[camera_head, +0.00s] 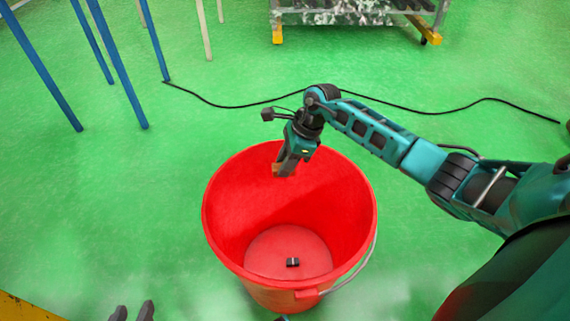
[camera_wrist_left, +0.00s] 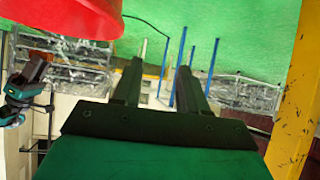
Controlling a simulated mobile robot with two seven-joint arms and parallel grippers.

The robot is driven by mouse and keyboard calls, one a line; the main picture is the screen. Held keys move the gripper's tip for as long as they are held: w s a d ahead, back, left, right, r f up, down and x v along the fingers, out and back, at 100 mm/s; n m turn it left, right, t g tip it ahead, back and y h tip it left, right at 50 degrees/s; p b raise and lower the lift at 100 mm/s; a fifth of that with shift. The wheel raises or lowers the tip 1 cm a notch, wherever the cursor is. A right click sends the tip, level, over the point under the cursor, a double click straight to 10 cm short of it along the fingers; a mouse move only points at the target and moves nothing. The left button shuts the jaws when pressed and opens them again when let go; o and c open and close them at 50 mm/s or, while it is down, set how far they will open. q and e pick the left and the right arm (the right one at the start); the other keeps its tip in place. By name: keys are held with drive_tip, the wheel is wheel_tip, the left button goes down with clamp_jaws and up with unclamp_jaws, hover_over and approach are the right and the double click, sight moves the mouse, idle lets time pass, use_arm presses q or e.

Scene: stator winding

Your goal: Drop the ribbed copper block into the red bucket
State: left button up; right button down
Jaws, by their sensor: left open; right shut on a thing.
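The red bucket (camera_head: 222,215) stands on the green floor in the middle of the head view, and part of it shows at the top left of the left wrist view (camera_wrist_left: 75,18). My right gripper (camera_head: 284,168) is at the bucket's far rim, shut on the copper block (camera_head: 278,170). Only a small brownish part of the block shows; its ribs cannot be made out. My left gripper (camera_head: 132,312) shows only its fingertips at the bottom edge of the head view. In the left wrist view its two fingers (camera_wrist_left: 158,78) are apart with nothing between them.
A small black object (camera_head: 292,262) lies on the bucket's bottom. A wire handle (camera_head: 357,268) hangs at the bucket's right side. A black cable (camera_head: 230,106) crosses the floor behind it. Blue legs (camera_head: 115,60) stand at the upper left; a metal rack (camera_head: 355,14) stands at the back.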

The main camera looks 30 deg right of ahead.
wheel_tip(320, 180, down, 4)
drive_tip(key=b, duration=0.3)
drive_tip(key=shift+a+f, duration=0.1)
use_arm(q)
drive_tip(key=shift+w+d+f+h+b, duration=0.25)
drive_tip(key=shift+d+f+h+b, duration=0.1)
drive_tip(key=shift+d+f, duration=0.45)
use_arm(e)
drive_tip(key=shift+f, duration=0.6)
drive_tip(key=c, duration=1.2)
unclamp_jaws()
drive_tip(key=o, duration=0.4)
use_arm(q)
drive_tip(key=shift+a+f, duration=0.2)
drive_tip(key=shift+a, duration=0.05)
use_arm(e)
drive_tip(key=shift+o, duration=0.3)
drive_tip(key=shift+s, duration=0.1)
